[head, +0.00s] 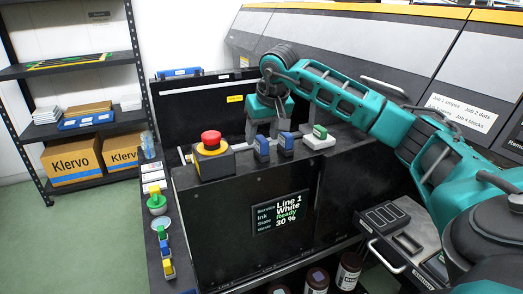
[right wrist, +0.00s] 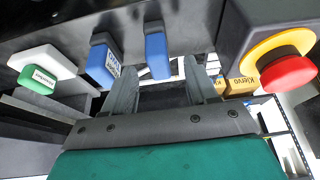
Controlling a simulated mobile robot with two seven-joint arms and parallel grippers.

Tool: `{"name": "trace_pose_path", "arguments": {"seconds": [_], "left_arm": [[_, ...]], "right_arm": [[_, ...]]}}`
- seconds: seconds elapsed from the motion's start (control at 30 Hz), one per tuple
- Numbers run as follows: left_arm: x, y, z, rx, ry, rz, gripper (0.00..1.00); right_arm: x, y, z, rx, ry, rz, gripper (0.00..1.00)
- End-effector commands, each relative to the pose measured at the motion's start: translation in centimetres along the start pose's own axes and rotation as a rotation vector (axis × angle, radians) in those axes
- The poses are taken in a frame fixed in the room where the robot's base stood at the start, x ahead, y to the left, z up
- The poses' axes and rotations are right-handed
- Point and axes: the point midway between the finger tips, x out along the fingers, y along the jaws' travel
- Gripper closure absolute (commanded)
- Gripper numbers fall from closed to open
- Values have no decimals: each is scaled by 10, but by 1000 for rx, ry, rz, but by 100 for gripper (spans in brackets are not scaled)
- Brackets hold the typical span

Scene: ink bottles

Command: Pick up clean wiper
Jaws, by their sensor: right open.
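My right gripper (head: 262,128) is open and empty, just behind the top edge of the black machine front. The blue piece nearest it (head: 262,148) stands upright on that edge; it also shows in the right wrist view (right wrist: 157,52), beyond and between the open fingers (right wrist: 158,88). A second blue piece (head: 286,143) with a white label (right wrist: 103,62) stands to its right in the head view. A white block with a green labelled part (head: 320,132) lies further right. Which piece is the clean wiper I cannot tell; the labels are too small. My left gripper is out of view.
A red emergency button on a yellow base (head: 210,142) stands close left of the gripper. A ledge on the left holds a green item (head: 157,203) and yellow items (head: 168,268). A display (head: 280,212) is on the machine front. Dark jars (head: 349,270) stand below.

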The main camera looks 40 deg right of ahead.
Motion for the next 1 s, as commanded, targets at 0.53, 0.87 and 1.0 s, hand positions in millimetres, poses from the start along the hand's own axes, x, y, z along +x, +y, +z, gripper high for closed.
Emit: {"name": "trace_pose_path", "arguments": {"seconds": [0.53, 0.87, 1.0], "left_arm": [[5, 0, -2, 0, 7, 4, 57], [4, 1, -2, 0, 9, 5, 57], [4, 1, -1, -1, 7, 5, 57]], "right_arm": [[48, 0, 3, 0, 0, -1, 43], [47, 0, 3, 0, -1, -1, 72], [47, 0, 3, 0, 0, -1, 86]]}}
